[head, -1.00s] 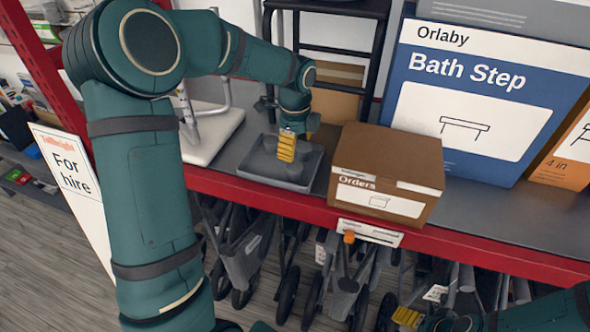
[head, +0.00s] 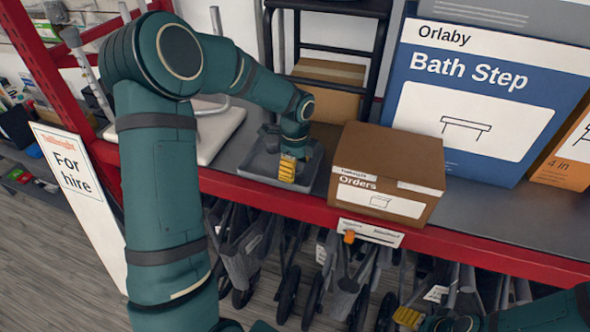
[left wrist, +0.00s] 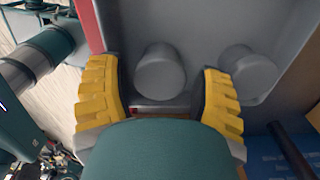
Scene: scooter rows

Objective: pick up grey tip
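Two grey tips (left wrist: 160,72) show in the left wrist view as short round pieces in a grey tray (left wrist: 215,25). One is between the fingers of my left gripper (left wrist: 161,95); the other grey tip (left wrist: 248,72) is just outside the right finger. The left gripper is open, its yellow fingers apart, with a gap on both sides of the nearer tip. In the head view the left gripper (head: 287,170) is low over the tray (head: 262,172) and hides the tips. My right gripper (head: 408,318) shows only partly at the bottom right edge; its opening is unclear.
A brown Orders box (head: 385,175) stands close to the right of the tray on the red-edged shelf. A blue Bath Step box (head: 480,100) is further right. A dark frame and a cardboard box (head: 328,90) stand behind. Folded wheeled walkers (head: 245,260) are below the shelf.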

